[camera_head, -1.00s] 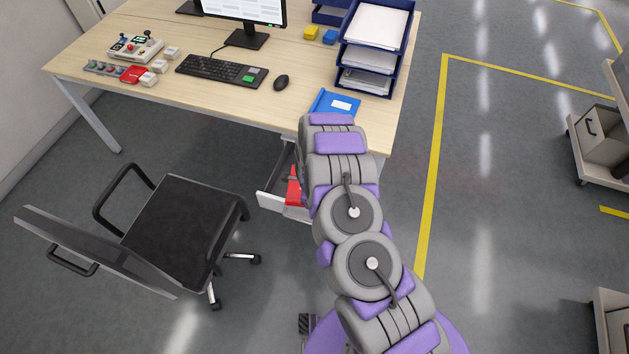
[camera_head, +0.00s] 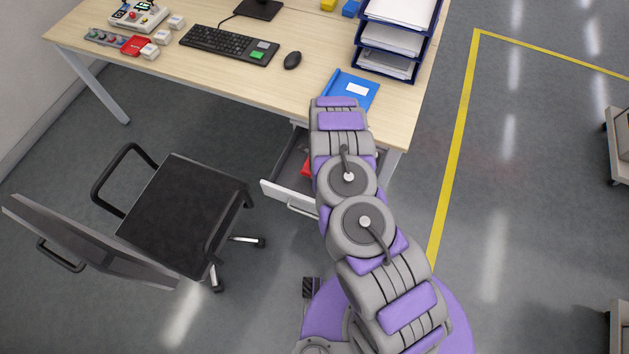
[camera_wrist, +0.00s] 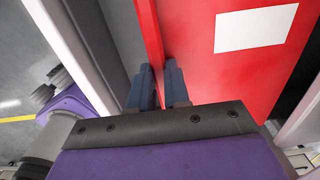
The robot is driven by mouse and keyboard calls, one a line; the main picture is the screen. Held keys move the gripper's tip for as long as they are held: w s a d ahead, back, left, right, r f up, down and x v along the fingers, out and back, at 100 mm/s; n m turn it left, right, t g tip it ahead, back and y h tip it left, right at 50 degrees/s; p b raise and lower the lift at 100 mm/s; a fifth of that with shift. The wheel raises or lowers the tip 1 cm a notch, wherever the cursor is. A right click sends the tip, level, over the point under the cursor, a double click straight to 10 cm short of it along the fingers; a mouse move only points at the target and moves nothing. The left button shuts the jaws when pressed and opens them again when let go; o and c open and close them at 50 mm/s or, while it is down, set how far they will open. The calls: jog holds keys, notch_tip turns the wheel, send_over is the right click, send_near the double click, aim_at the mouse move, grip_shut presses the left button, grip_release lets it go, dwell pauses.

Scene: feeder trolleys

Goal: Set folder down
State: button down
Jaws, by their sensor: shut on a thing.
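A red folder (camera_wrist: 225,75) with a white label fills the upper right of the wrist view. My gripper (camera_wrist: 160,85) is shut on the folder's edge, with dark fingers on either side of it. In the head view a small patch of red (camera_head: 306,168) shows inside the open drawer (camera_head: 288,192) under the desk, and my arm hides the rest of the folder and my gripper. White drawer walls show beside the folder in the wrist view. I cannot tell whether the folder rests on the drawer's bottom.
A blue folder (camera_head: 340,84) lies on the desk (camera_head: 240,82) near its front right corner, below the paper trays (camera_head: 385,62). A keyboard (camera_head: 229,45) and mouse (camera_head: 292,60) are to the left. A black chair (camera_head: 185,210) stands left of the drawer.

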jog(key=f, duration=0.2)
jog(key=a+f+b, duration=0.1)
jog(key=f, duration=0.1)
jog(key=a+f+b, duration=0.1)
jog(key=f, duration=0.2)
jog(key=shift+w, duration=0.1)
jog(key=shift+w+a+f+b, duration=0.15)
jog(key=shift+w+a+b, duration=0.25)
jog(key=shift+a, duration=0.2)
jog(key=shift+w+a+f+b, duration=0.1)
jog(key=shift+w+a+b, duration=0.3)
jog(key=shift+a, duration=0.2)
jog(key=shift+s+f, duration=0.15)
jog(key=shift+f, duration=0.15)
jog(key=shift+a, duration=0.35)
jog(key=c, duration=1.4)
grip_release()
jog(key=shift+a+f, duration=0.1)
jog(key=o, duration=0.3)
jog(key=shift+d, duration=0.4)
